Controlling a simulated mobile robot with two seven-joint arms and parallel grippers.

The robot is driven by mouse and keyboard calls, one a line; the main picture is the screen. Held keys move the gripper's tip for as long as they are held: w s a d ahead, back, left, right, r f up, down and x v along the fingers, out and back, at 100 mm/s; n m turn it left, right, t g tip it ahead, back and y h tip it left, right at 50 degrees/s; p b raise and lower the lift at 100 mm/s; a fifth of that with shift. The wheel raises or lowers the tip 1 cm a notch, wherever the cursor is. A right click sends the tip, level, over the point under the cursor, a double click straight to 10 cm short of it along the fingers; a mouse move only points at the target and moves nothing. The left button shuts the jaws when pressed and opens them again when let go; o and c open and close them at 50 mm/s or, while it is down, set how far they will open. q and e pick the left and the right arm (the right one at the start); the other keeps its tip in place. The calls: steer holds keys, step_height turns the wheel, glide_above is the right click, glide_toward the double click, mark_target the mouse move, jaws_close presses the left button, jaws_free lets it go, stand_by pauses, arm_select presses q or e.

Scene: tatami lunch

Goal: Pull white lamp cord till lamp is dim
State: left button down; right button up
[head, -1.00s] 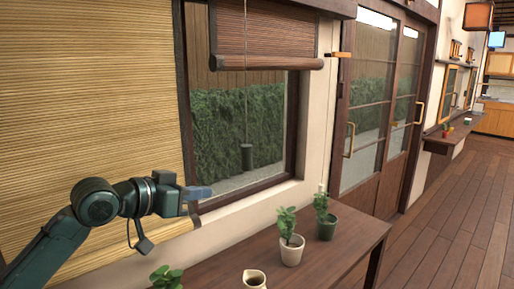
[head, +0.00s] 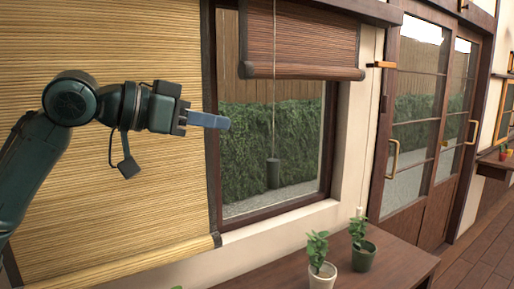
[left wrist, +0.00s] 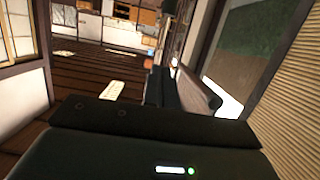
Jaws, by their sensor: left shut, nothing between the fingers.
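No lamp or white lamp cord can be made out with certainty in either view now. A thin pale cord (head: 274,100) hangs in front of the window in the head view, with a dark cylindrical weight (head: 273,174) at its lower end. My left gripper (head: 222,123) is shut and empty, its blue-grey fingers pointing right. In the picture it lies left of the cord and above the weight, apart from both. Dark parts of my left arm fill the lower left wrist view. My right gripper is not in view.
A brown roller blind (head: 305,42) is partly lowered over the window. A straw blind (head: 120,190) hangs behind my left arm. Potted plants (head: 363,257) (head: 321,275) stand on a wooden counter (head: 400,265) below. Sliding doors (head: 415,120) are at the right.

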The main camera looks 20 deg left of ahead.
arm_select(q)
steer(key=p, duration=0.2)
glide_above(268, 173)
step_height(268, 173, down, 2)
steer(key=shift+s+a+f, duration=0.15)
steer(key=shift+f, duration=0.6)
steer(key=shift+s+a+f, duration=0.1)
steer(key=shift+s+f, duration=0.1)
steer(key=shift+f, duration=0.5)
steer(key=shift+s+a+f, duration=0.15)
steer(key=shift+f, duration=0.6)
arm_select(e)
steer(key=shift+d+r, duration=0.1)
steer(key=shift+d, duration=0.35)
arm_select(q)
step_height(268, 173, down, 4)
steer(key=shift+f+b, duration=0.1)
steer(key=shift+b, duration=0.85)
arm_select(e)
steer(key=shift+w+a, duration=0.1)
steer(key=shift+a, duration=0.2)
